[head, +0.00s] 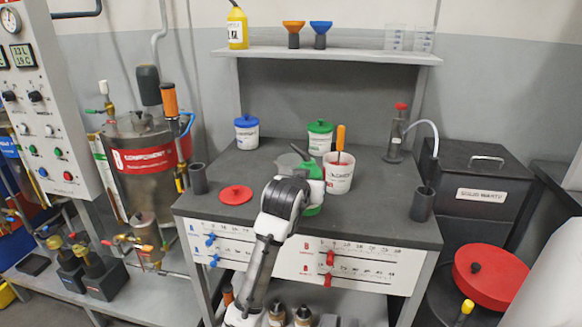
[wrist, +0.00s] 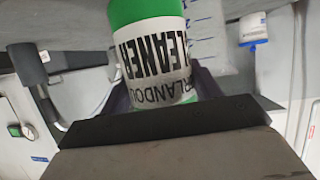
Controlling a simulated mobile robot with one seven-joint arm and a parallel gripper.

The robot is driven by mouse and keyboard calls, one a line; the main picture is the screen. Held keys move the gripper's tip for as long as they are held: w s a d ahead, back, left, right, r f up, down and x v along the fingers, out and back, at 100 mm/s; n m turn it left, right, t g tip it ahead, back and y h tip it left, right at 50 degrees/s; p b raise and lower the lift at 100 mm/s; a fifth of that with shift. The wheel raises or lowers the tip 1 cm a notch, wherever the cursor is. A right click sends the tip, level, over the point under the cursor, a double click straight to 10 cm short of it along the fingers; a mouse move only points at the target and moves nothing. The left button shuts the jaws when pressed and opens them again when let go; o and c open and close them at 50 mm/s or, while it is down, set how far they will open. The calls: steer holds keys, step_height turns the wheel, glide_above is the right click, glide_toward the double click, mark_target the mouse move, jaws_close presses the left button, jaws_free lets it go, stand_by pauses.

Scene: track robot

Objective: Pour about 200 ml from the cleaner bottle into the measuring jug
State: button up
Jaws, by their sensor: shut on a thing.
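The cleaner bottle, green with a white label, is between the jaws of my gripper (wrist: 155,98). Its label, reading CLEANER upside down, fills the middle of the wrist view (wrist: 152,55). In the head view a green part of the bottle (head: 313,210) shows beside my gripper (head: 312,188), above the bench. A clear measuring jug with blue marks (wrist: 207,35) stands just behind the bottle in the wrist view. In the head view a greyish part of the jug (head: 286,161) shows behind my gripper, mostly hidden. I cannot tell the bottle's exact tilt or any liquid level in the jug.
A white tub (head: 339,180) with an orange-handled tool stands right of my gripper. A red lid (head: 235,195) lies at left. Blue-lidded (head: 247,137) and green-lidded (head: 320,143) tubs stand behind. Two clear jugs (head: 395,38) are on the shelf (head: 350,56).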

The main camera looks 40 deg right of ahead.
steer(key=shift+m+g+h, duration=0.4)
steer(key=shift+m, duration=0.1)
steer(key=s+d, duration=0.1)
steer(key=d, duration=0.1)
steer(key=s+d+f, duration=0.1)
steer(key=d, duration=0.1)
steer(key=s+d+f+b, duration=0.1)
steer(key=s+d, duration=0.1)
steer(key=shift+s+d+f, duration=0.1)
steer(key=shift+d+f, duration=0.05)
steer(key=shift+d, duration=0.25)
steer(key=shift+r+n+p, duration=0.2)
steer(key=shift+n+p, duration=0.1)
steer(key=shift+p, duration=0.05)
steer(key=n+g+p, duration=0.1)
steer(key=w+r+n+g+p, duration=0.1)
steer(key=n, duration=0.1)
steer(key=w+r+n+g+p, duration=0.1)
steer(key=g, duration=0.1)
steer(key=shift+a+r+h, duration=0.25)
steer(key=shift+a+h, duration=0.05)
steer(key=shift+h, duration=0.1)
steer(key=shift+n+g, duration=0.4)
steer(key=shift+n, duration=0.2)
steer(key=shift+s+r+n+g, duration=0.1)
steer(key=shift+r+n+g, duration=0.35)
steer(key=shift+r, duration=0.35)
steer(key=shift+r+h, duration=0.1)
steer(key=shift+h, duration=0.2)
